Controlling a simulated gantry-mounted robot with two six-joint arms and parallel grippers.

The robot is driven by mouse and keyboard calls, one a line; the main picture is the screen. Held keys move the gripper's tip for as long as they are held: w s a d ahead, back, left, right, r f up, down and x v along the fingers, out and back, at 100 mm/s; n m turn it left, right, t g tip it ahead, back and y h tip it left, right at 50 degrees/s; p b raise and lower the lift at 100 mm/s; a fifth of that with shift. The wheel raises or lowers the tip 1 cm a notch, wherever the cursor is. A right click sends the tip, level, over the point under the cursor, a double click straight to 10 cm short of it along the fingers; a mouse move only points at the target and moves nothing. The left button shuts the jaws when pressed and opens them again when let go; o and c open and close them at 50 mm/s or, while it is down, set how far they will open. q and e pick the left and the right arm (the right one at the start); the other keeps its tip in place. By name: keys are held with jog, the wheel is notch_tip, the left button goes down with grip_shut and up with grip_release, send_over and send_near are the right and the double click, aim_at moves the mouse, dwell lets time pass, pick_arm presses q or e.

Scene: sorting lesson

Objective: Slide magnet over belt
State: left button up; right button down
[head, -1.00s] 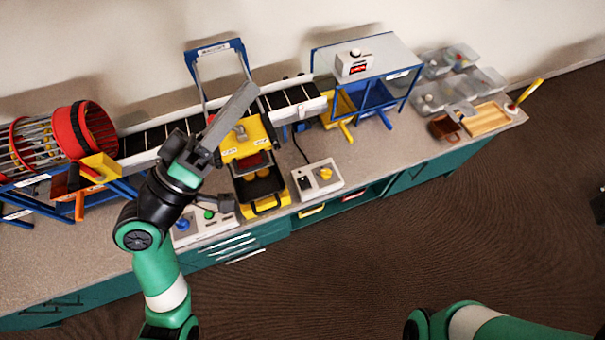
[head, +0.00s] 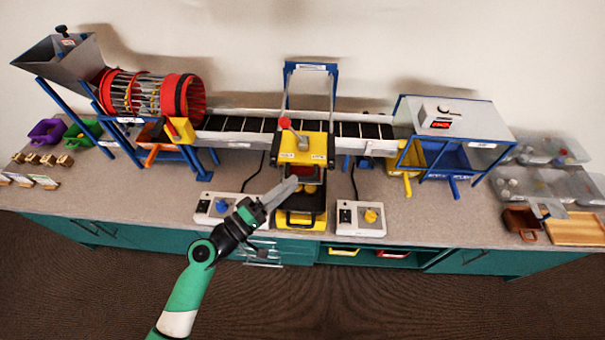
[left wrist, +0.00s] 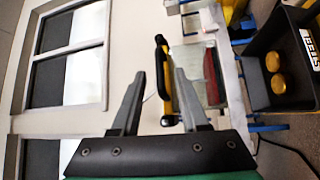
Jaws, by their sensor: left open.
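The belt (head: 236,125) is a dark slatted conveyor running across the bench. A yellow magnet unit (head: 318,146) with a red-knobbed lever (head: 287,126) stands at its middle, under a blue frame (head: 333,80). A dark bin (head: 310,203) in a yellow holder sits in front of the unit. My left gripper (head: 290,185) is beside the bin's left edge, below the unit. In the left wrist view the left gripper (left wrist: 159,73) is open, with nothing held. A yellow part with a black handle (left wrist: 163,80) shows beyond the fingers; I cannot tell whether they touch it. My right gripper is out of view.
Control boxes stand left (head: 220,208) and right (head: 361,219) of the bin. A red drum (head: 150,95) is at the belt's left and a blue-framed stand (head: 450,122) at its right. The wrist view shows gold discs (left wrist: 276,72) in a dark bin (left wrist: 258,82).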

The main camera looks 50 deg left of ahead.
aim_at(302, 177)
pick_arm(q)
jog(key=w, duration=0.4)
jog(key=shift+w+d+r, duration=0.2)
jog(key=shift+w+r, duration=0.05)
jog(key=shift+w, duration=0.05)
jog(key=shift+c, duration=0.2)
grip_shut()
dwell(0.9)
